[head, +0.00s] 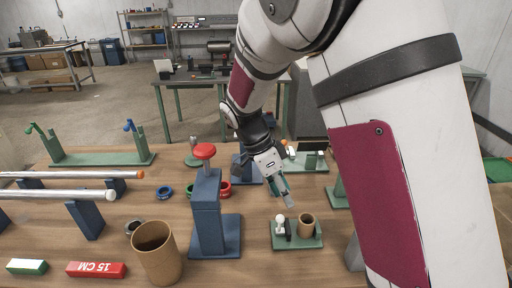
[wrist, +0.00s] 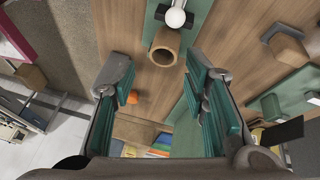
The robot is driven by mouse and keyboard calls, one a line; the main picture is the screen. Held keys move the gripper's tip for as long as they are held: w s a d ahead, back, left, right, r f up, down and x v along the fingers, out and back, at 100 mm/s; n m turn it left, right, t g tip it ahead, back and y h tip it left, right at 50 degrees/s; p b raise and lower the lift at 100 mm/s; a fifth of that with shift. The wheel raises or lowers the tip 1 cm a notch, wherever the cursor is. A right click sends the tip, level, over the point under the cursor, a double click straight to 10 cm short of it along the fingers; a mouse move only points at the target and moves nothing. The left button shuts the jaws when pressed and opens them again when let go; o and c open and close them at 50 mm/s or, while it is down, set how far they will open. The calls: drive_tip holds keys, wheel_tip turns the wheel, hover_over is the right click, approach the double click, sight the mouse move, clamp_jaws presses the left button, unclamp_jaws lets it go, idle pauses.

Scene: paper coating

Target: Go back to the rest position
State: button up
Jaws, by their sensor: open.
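My gripper (head: 282,190) hangs over the right part of the wooden table (head: 330,268), its fingers pointing down, empty. In the wrist view my gripper (wrist: 165,100) shows its two teal-padded fingers spread well apart with nothing between the pads. A small brown cardboard tube (head: 307,226) stands on a green plate (head: 282,243) in front of the gripper, beside a white ball-topped part (head: 280,220). In the wrist view the tube (wrist: 165,47) shows beyond the fingertips, apart from them.
A blue stand with a red knob (head: 205,152) rises left of my gripper. A larger cardboard tube (head: 157,252) stands at the front. Two long rods (head: 60,194) lie across blue supports at left. A green rack (head: 100,158) stands behind them. Bare table lies front right.

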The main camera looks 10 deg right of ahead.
drive_tip(key=s+d+r+n+t+y, duration=0.2)
drive_tip(key=s+d+r+n+y, duration=0.1)
drive_tip(key=s+r+n, duration=0.55)
drive_tip(key=s+r+n+t+y, duration=0.1)
drive_tip(key=s+r+n+t, duration=0.3)
drive_tip(key=s, duration=0.9)
drive_tip(key=shift+s+d+r+n+t+y, duration=0.15)
drive_tip(key=shift+d+r+n+t+y, duration=0.2)
drive_tip(key=shift+r+n, duration=1.6)
drive_tip(key=shift+f, duration=0.2)
